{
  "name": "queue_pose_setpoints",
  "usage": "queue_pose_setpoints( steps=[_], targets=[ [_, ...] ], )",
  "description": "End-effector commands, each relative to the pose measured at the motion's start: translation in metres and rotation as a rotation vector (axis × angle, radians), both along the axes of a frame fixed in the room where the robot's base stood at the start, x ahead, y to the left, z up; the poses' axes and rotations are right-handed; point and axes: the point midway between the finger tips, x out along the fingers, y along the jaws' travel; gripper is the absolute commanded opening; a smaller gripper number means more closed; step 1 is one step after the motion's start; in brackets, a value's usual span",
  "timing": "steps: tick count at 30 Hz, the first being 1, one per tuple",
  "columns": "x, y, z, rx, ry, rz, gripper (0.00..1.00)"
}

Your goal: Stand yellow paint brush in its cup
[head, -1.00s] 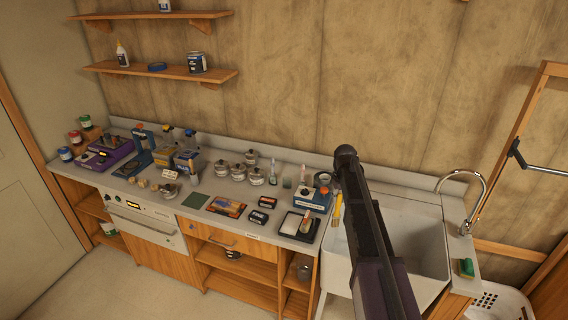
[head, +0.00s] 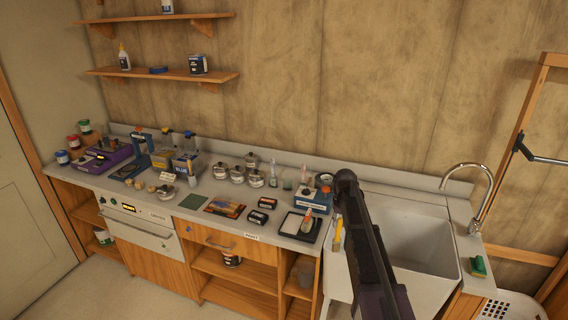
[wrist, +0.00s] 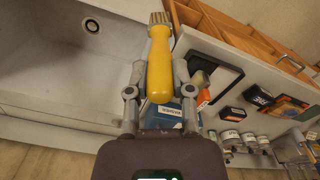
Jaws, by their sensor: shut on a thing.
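The yellow paint brush (wrist: 159,66) is clamped between the fingers of my gripper (wrist: 157,75) in the wrist view, its rounded yellow handle toward the palm and its ribbed end at the top edge. In the head view a slim yellow part of the brush (head: 338,236) shows left of my arm, over the left side of the sink; my fingers are hidden there. Small cups stand on the counter, including a greenish one (head: 287,184) and one with a brush-like stick (head: 273,181). I cannot tell which cup belongs to the yellow brush.
The sink (head: 418,240) lies under and right of my arm. A blue box (head: 313,202) and a dark tray (head: 300,226) stand on the counter just left of it. Several jars crowd the counter's middle. The tap (head: 480,190) rises at the right.

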Motion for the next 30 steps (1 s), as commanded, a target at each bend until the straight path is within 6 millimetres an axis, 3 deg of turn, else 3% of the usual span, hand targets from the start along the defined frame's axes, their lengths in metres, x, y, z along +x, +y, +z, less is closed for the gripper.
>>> queue_pose_setpoints(
  steps=[1, 9, 30],
  targets=[
    [0.000, 0.000, -0.017, 0.000, 0.000, -0.001, 0.00],
    [0.000, -0.003, -0.044, 0.000, 0.000, -0.003, 0.00],
    [0.000, -0.004, -0.048, 0.000, 0.000, -0.004, 0.00]
  ],
)
